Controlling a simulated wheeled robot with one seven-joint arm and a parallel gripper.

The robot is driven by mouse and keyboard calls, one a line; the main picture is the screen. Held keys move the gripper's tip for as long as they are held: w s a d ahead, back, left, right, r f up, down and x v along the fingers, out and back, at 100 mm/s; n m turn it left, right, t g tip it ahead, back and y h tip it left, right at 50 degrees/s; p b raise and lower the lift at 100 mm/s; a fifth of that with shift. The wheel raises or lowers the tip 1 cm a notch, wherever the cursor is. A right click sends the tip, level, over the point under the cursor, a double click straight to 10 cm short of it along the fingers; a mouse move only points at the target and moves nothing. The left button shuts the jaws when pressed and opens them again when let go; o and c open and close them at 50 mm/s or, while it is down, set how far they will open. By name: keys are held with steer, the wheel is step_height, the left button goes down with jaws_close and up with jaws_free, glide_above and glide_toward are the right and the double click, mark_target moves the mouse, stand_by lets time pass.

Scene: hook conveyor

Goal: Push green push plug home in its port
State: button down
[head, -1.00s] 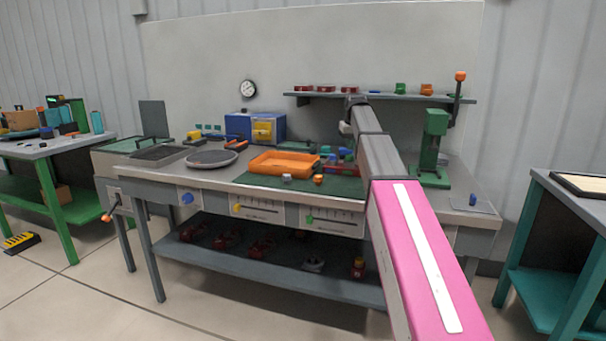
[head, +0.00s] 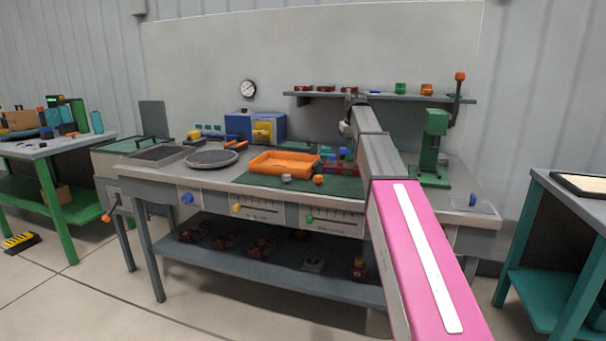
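I cannot make out the green push plug or its port for certain. A cluster of small red, blue and green parts (head: 338,163) lies on the bench beside the orange tray, partly hidden by my arm. My gripper (head: 345,129) is at the far end of my arm, above the back of the bench near that cluster. It is small and seen mostly from behind the arm, so its fingers and anything between them are hidden.
The orange tray (head: 284,164) lies on a green mat (head: 262,183), with a grey round plate (head: 210,159) to its left. A green press (head: 433,148) stands right of my arm. A shelf (head: 380,97) with small parts hangs above. A blue box (head: 239,126) stands behind.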

mark_target(350, 155)
steer(key=shift+f, duration=1.3)
stand_by(0.5)
steer(key=shift+r, duration=3.55)
